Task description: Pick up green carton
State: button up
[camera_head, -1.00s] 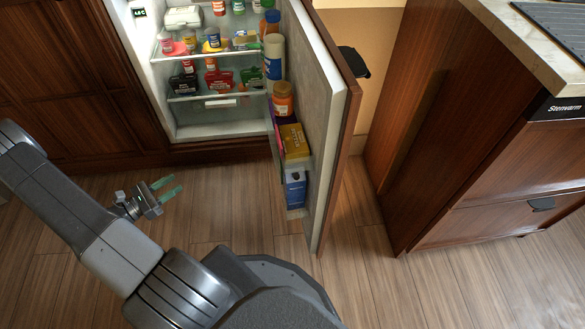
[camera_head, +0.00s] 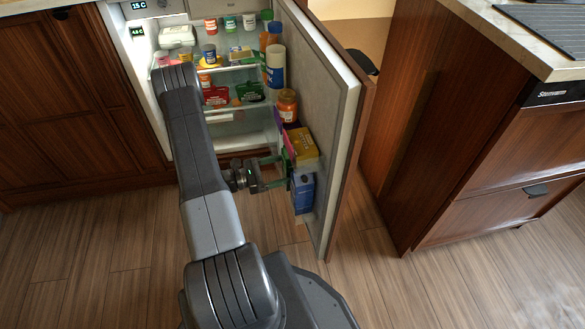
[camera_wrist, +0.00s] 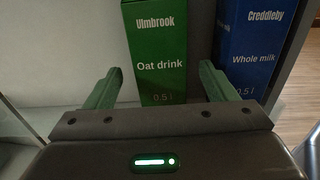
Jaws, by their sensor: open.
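The green carton (camera_wrist: 160,45) stands upright in the wrist view, labelled "Ulmbrook Oat drink 0.5 l". It is straight ahead of my gripper (camera_wrist: 160,78), whose two green fingers are spread to its left and right with gaps on both sides. The fingertips appear level with the lower part of the carton; how far they reach along its sides is hard to tell. In the head view my gripper (camera_head: 283,172) is at the low shelf of the open fridge door. I cannot clearly make out the green carton there.
A blue "Creddleby Whole milk" carton (camera_wrist: 258,42) stands close on the right; it also shows in the head view (camera_head: 303,194). Above are a yellow box (camera_head: 302,145) and an orange-brown jar (camera_head: 287,105). The open fridge door (camera_head: 335,130) bounds the right side.

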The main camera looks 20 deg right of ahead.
aim_at(284, 169)
jog(key=shift+s+d+b, duration=0.2)
jog(key=shift+d+b, duration=0.1)
jog(key=shift+d, duration=0.95)
jog(key=shift+s+d+b, duration=0.15)
jog(key=shift+d+b, duration=0.15)
jog(key=shift+d, duration=0.9)
jog(key=c, duration=1.3)
